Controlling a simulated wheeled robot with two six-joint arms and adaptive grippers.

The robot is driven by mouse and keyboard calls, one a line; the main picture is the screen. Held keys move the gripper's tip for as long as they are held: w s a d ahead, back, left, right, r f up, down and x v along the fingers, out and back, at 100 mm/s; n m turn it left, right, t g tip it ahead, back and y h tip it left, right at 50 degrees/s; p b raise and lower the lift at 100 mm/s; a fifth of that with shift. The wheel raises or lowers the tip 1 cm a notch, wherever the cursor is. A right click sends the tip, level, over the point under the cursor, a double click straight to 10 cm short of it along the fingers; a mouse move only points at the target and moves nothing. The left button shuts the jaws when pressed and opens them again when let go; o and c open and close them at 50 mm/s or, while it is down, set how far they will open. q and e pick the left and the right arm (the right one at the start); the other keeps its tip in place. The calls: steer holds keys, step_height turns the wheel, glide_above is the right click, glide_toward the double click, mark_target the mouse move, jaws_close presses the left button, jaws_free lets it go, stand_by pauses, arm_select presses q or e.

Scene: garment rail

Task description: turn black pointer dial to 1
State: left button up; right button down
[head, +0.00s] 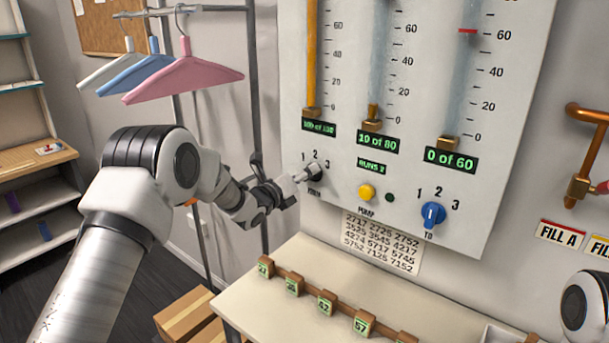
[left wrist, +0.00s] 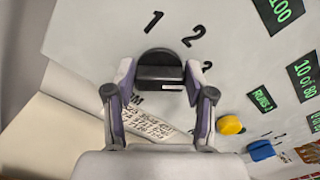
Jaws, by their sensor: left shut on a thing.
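The black pointer dial (head: 317,173) is on the lower left of the white panel, with numbers 1, 2 and 3 around it. In the left wrist view the dial (left wrist: 160,66) sits between my fingers, with the 1 at its upper left and the 2 at its upper right. A short white mark shows on its near face; which number it points to I cannot tell. My left gripper (head: 303,177) reaches it from the left and is shut on it; in the left wrist view the fingers (left wrist: 160,82) flank it. My right gripper is out of view.
A yellow button (head: 367,192) and a blue dial (head: 433,214) are to the right on the panel (head: 330,212). Below is a table (head: 300,255) with numbered wooden blocks. Hangers (head: 185,78) on a rail stand behind my left arm.

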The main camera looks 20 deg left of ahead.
arm_select(q)
steer(key=n+b, duration=0.2)
steer(key=n, duration=0.4)
steer(key=n+b, duration=0.2)
steer(key=n, duration=0.5)
steer(key=n+b, duration=0.1)
steer(key=n, duration=0.5)
steer(key=shift+w+d+f+n+b, duration=0.1)
steer(key=shift+w+f+n+b, duration=0.05)
steer(key=shift+f+n+b, duration=0.25)
stand_by(0.6)
steer(key=o, duration=0.9)
steer(key=shift+o, duration=1.3)
steer(key=shift+w, duration=0.1)
steer(key=shift+d+f, duration=0.1)
steer(key=shift+d, duration=0.05)
